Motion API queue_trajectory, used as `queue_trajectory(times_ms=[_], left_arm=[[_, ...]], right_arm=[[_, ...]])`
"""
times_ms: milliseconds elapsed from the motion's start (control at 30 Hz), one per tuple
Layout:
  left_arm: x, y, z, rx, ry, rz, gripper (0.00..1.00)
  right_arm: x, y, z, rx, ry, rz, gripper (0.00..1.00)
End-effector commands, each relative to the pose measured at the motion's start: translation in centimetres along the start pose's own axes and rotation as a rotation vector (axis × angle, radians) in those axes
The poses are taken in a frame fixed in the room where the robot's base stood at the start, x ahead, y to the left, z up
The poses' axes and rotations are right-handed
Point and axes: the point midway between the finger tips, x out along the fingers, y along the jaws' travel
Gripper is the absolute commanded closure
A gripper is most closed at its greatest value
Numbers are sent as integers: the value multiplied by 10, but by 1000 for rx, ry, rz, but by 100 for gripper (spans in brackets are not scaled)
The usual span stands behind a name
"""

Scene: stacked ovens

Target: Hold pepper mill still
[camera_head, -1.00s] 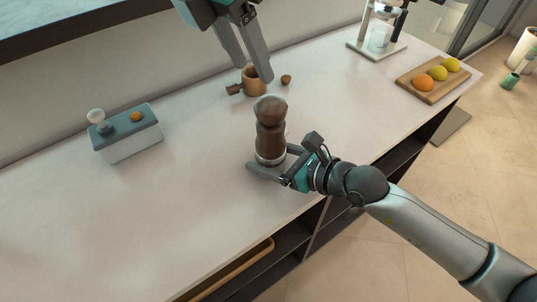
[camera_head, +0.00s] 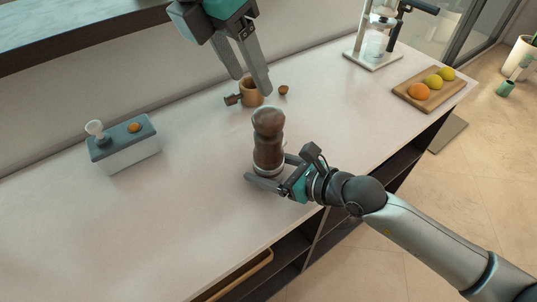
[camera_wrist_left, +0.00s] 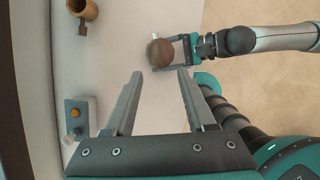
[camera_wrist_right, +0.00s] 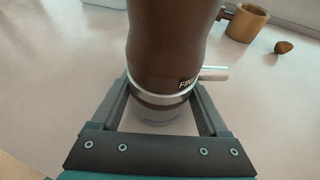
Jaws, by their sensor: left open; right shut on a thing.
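The dark brown wooden pepper mill (camera_head: 268,142) stands upright on the white counter. My right gripper (camera_head: 266,178) is shut on its lower part, near the metal band. In the right wrist view the pepper mill (camera_wrist_right: 168,45) rises between the two fingers, its top out of the frame. In the left wrist view the pepper mill (camera_wrist_left: 160,52) shows from above as a round brown knob. My left gripper (camera_head: 256,84) is open and empty, above and behind the pepper mill. Its two fingers (camera_wrist_left: 158,88) are spread in the left wrist view.
A wooden cup with a handle (camera_head: 251,93) and a small brown piece (camera_head: 283,90) lie behind the mill. A grey-topped box (camera_head: 128,155) stands left. A board with fruit (camera_head: 411,99) and a machine (camera_head: 360,53) stand right. The left front counter is clear.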

Motion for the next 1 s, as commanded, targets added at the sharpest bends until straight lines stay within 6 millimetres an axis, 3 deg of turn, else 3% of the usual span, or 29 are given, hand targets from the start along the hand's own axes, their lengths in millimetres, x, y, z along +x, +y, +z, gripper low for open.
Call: queue_trajectory(times_ms=[167,367,667,1000], left_arm=[[-3,-7,3,74,-42,-45,23],[-18,-31,13,328,-201,-167,2],[-64,-68,29,759,-571,-253,2],[-130,-96,38,1167,-1040,-127,2]], right_arm=[[0,0,0,0,1,0,100],[0,0,0,0,1,0,100],[0,0,0,0,1,0,100],[0,0,0,0,1,0,100]])
